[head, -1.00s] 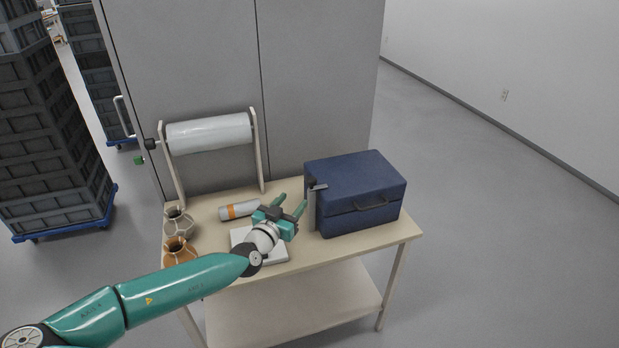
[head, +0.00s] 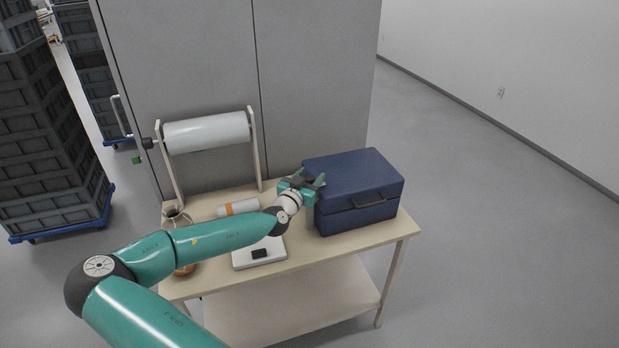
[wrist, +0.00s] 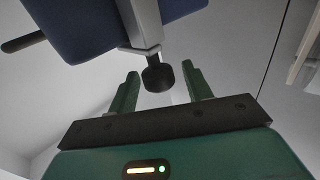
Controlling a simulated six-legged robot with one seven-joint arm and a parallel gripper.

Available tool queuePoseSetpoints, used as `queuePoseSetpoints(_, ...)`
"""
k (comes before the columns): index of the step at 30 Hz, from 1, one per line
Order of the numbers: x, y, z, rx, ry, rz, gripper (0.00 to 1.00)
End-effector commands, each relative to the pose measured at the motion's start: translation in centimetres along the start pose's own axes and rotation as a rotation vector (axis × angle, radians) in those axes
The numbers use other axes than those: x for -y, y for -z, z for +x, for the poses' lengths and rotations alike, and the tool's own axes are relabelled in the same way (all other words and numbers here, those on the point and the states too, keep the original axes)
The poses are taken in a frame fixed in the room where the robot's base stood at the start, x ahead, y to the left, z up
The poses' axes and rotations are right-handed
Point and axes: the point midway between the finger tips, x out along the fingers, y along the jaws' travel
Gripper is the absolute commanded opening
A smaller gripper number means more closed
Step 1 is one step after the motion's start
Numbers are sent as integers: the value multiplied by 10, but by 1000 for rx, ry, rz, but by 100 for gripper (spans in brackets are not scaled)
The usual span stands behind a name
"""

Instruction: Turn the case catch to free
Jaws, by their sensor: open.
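The catch is a grey metal strip (wrist: 146,22) on the case's left side with a black knob (wrist: 158,76). My gripper (head: 309,179) is at the case's upper left edge. In the wrist view my gripper (wrist: 160,73) is open, and the knob stands between the fingertips with a gap on each side. In the head view my gripper largely hides the catch.
On the table (head: 325,252), a white flat device (head: 245,258), a white tube with an orange band (head: 238,208) and a vase (head: 176,215) lie left of the case. A film roll (head: 205,132) on a stand is behind.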

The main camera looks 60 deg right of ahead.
Motion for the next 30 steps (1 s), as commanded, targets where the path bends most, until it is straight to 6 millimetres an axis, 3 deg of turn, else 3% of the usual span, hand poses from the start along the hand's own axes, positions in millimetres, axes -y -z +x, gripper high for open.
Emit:
queuePoseSetpoints(3, 0, 0, 0, 0, 0, 0, 50)
queuePoseSetpoints(10, 0, 0, -1, 0, 0, 0, 6)
queuePoseSetpoints(20, -1, 0, 0, 0, 24, 2, 6)
queuePoseSetpoints(30, -2, 0, 0, 2, 172, 6, 6)
